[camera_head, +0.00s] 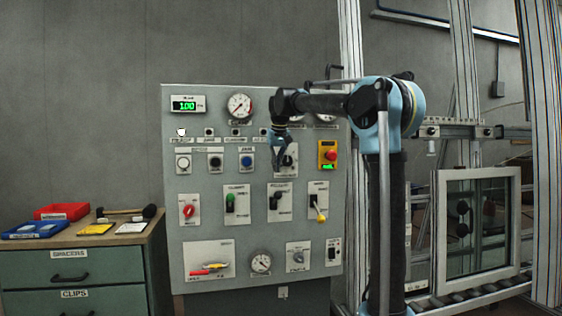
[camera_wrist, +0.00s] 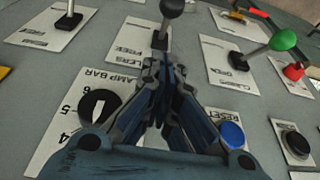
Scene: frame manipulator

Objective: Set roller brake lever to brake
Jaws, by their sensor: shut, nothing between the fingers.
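A black-knobbed lever (camera_wrist: 163,28) stands on a white plate whose readable print includes "FREE" in the wrist view; I take it for the roller brake lever. It also shows in the middle of the panel in the head view (camera_head: 274,201). Its stalk leans away from my gripper in the wrist view, its knob near the top edge. My gripper (camera_wrist: 163,62) is shut and empty, with its fingertips near the lever's plate. Contact with the lever cannot be told. In the head view my gripper (camera_head: 279,151) hangs before the panel, above the lever.
A clamp bar dial (camera_wrist: 98,106) and a blue reset button (camera_wrist: 232,134) flank my gripper. A green-knobbed lever (camera_wrist: 282,40) and a yellow-handled lever (camera_head: 318,211) are neighbours. A red emergency button (camera_head: 330,155) sits right of my gripper. Gauges (camera_head: 239,106) line the panel top.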

